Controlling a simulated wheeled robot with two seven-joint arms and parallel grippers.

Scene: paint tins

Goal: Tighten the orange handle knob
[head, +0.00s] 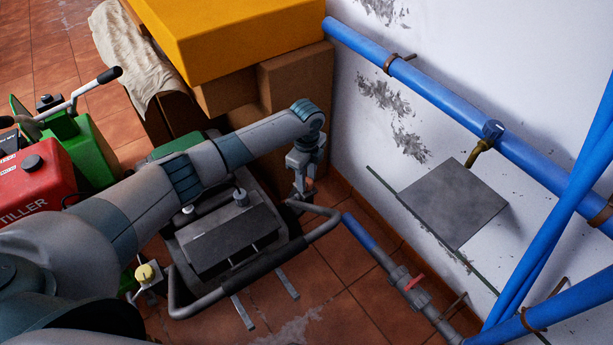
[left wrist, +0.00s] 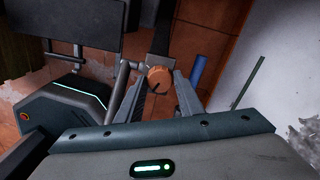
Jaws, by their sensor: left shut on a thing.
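The orange handle knob (left wrist: 159,80) shows in the left wrist view as a round knob with a dark mark, beside the dark handle bar. In the head view only a small bit of orange shows at the gripper. My left gripper (head: 301,192) reaches down at the right end of the machine's handle. In the left wrist view my left gripper (left wrist: 161,98) has one finger on each side of the knob and is shut on it. The machine (head: 230,240) is grey and black with a bent tube handle (head: 325,228). My right gripper is not in view.
A white wall with blue pipes (head: 440,95) and a grey plate (head: 452,203) stands close on the right. Cardboard boxes (head: 295,90) and a yellow box (head: 235,38) are behind. A red tiller (head: 35,185) is at left. Tiled floor (head: 350,310) is open in front.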

